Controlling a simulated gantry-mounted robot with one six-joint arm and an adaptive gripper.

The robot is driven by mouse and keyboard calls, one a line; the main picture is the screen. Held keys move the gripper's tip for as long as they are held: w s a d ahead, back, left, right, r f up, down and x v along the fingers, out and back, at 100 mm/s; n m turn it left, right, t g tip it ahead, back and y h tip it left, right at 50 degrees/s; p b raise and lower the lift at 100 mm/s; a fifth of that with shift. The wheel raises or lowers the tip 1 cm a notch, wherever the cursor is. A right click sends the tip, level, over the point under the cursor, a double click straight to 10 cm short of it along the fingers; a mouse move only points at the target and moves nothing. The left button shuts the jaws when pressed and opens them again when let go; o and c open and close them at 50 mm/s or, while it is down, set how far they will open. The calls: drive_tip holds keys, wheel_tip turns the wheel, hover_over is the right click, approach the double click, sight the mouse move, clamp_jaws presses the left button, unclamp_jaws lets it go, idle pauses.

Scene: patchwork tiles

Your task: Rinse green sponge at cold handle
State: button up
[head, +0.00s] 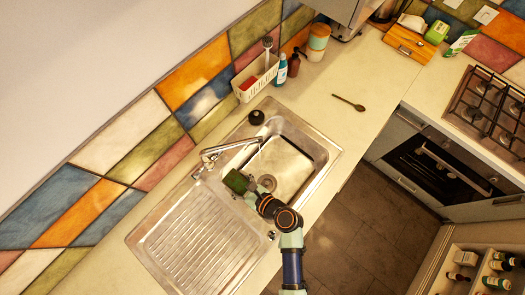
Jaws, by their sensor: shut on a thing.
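A dark green sponge (236,182) shows over the left edge of the sink basin, near the foot of the faucet. My gripper (250,191) is shut on it, reaching in from the lower right. The metal faucet (226,147) stands behind the sink with its spout pointing right over the basin. Its handle (207,158) is at the faucet's base, just up and left of the sponge. I cannot tell a cold side from a hot side. The steel sink (318,150) has its basin on the right. I cannot make out running water.
The ribbed drainboard (195,245) lies left of the basin. A dark round object (256,117) sits behind the sink. A white caddy (255,82) and bottles (293,65) stand by the tiled wall. A spoon (348,103) lies on open counter (385,75).

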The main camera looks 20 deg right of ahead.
drive_tip(key=shift+d, duration=0.35)
drive_tip(key=shift+a, duration=0.6)
drive_tip(key=shift+w, duration=0.1)
drive_tip(key=shift+d, duration=0.6)
drive_tip(key=shift+a, duration=0.1)
